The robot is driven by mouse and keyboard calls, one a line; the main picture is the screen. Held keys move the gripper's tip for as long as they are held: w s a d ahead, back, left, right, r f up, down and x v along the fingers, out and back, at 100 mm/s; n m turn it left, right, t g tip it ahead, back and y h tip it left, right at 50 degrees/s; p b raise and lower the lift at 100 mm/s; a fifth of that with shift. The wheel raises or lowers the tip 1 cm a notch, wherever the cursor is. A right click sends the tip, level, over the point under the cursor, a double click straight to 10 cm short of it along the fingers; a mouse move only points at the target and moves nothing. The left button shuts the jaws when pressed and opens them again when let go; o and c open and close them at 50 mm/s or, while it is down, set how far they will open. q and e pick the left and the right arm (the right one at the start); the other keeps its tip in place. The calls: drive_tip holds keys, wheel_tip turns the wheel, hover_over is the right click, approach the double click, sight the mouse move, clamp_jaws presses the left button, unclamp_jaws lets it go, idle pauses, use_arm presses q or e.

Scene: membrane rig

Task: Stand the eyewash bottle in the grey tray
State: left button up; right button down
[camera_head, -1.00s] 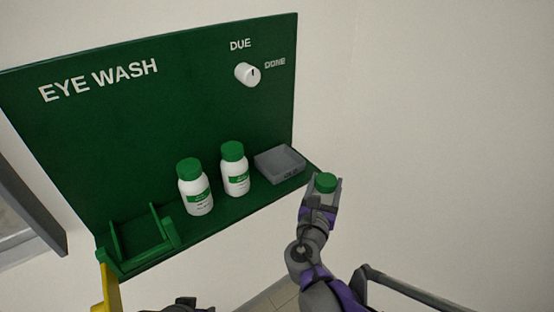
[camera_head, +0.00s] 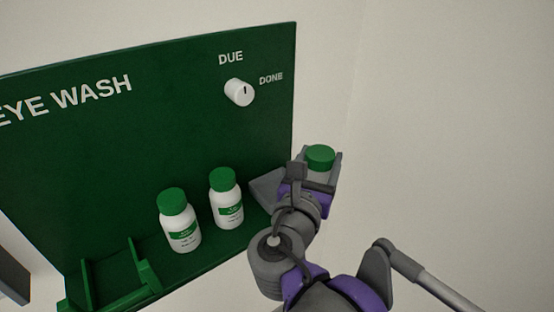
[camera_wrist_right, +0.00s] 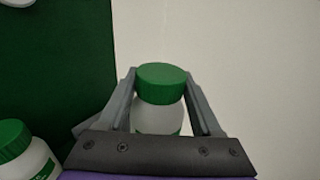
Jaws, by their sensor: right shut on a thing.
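A white eyewash bottle with a green cap (camera_head: 320,157) is held upright in my right gripper (camera_head: 322,168). In the right wrist view the bottle (camera_wrist_right: 158,115) sits between the two fingers of the right gripper (camera_wrist_right: 160,100), which are shut on it. The grey tray (camera_head: 265,187) is at the right end of the green shelf, and the gripper and wrist hide most of it. The held bottle appears up and to the right of the tray in the head view; I cannot tell how far above it. My left gripper is not in view.
Two more white bottles with green caps, one at left (camera_head: 180,222) and one nearer the tray (camera_head: 226,198), stand on the shelf. A green empty holder (camera_head: 115,280) is at the shelf's left end. A white knob (camera_head: 239,92) sits on the green back panel (camera_head: 150,140).

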drive_tip(key=w+a, duration=0.7)
drive_tip(key=w, duration=0.3)
wheel_tip(320, 180, down, 7)
drive_tip(key=shift+w+a, duration=0.4)
drive_tip(key=shift+w, duration=0.05)
drive_tip(key=shift+f, duration=0.15)
drive_tip(key=shift+c, duration=1.8)
unclamp_jaws()
